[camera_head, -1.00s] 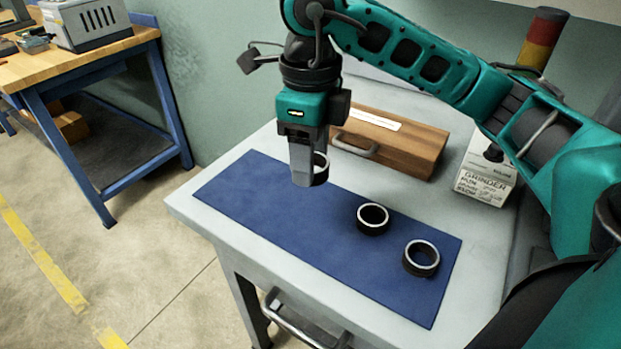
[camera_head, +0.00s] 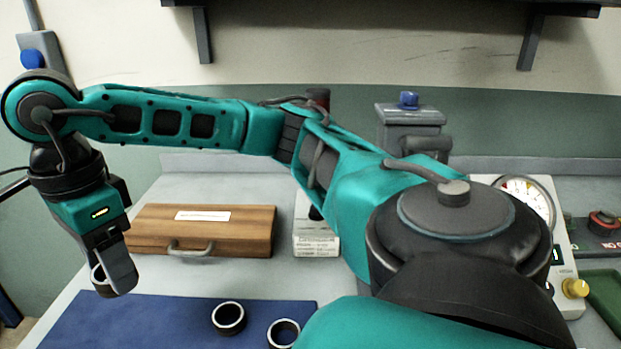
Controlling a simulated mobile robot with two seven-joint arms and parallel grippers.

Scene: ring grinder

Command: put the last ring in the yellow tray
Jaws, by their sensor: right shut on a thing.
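My right gripper (camera_head: 113,282) is at the left of the head view, pointing down above the blue mat. It is shut on a dark ring (camera_head: 97,277) with a pale rim, partly hidden by a finger. A second ring (camera_head: 229,318) lies on the blue mat. A third ring (camera_head: 284,332) lies to its right, partly cut off by my own arm. The yellow tray is not in view. My left gripper is not in view.
The blue mat (camera_head: 130,322) lies on a grey bench. Behind it are a wooden case (camera_head: 230,224) with a handle and a white labelled box (camera_head: 316,240). At right are a gauge panel (camera_head: 545,235), a yellow knob (camera_head: 575,288) and a green tray edge (camera_head: 606,300).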

